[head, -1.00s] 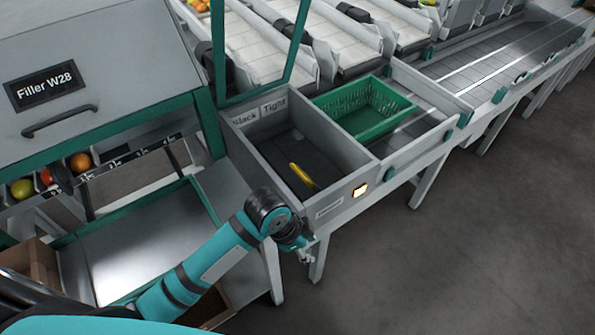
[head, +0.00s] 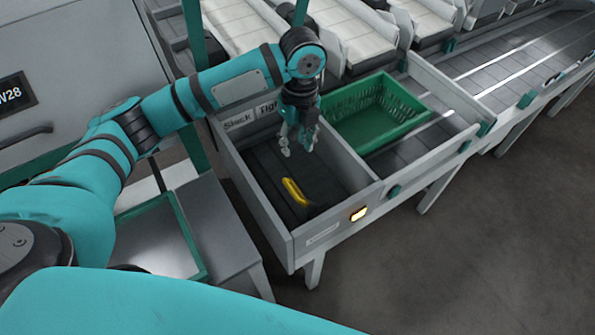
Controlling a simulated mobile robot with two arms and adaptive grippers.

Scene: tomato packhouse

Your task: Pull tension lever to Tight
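The tension lever's yellow handle (head: 294,191) shows inside a grey open-topped bay (head: 288,240), over its dark floor, left of the floor's middle. On the bay's far inner wall a "Slack" label (head: 236,121) is at the left. A "Tight" label (head: 266,109) is beside it, partly hidden by my arm. My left gripper (head: 298,150) hangs fingers down over the bay, beyond the yellow handle and apart from it. Its fingers are spread with nothing between them. My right gripper is not in view.
A green basket (head: 372,138) sits in the line just right of the bay, near my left gripper. A grey machine (head: 75,65) stands at left. The floor (head: 500,240) at right is clear.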

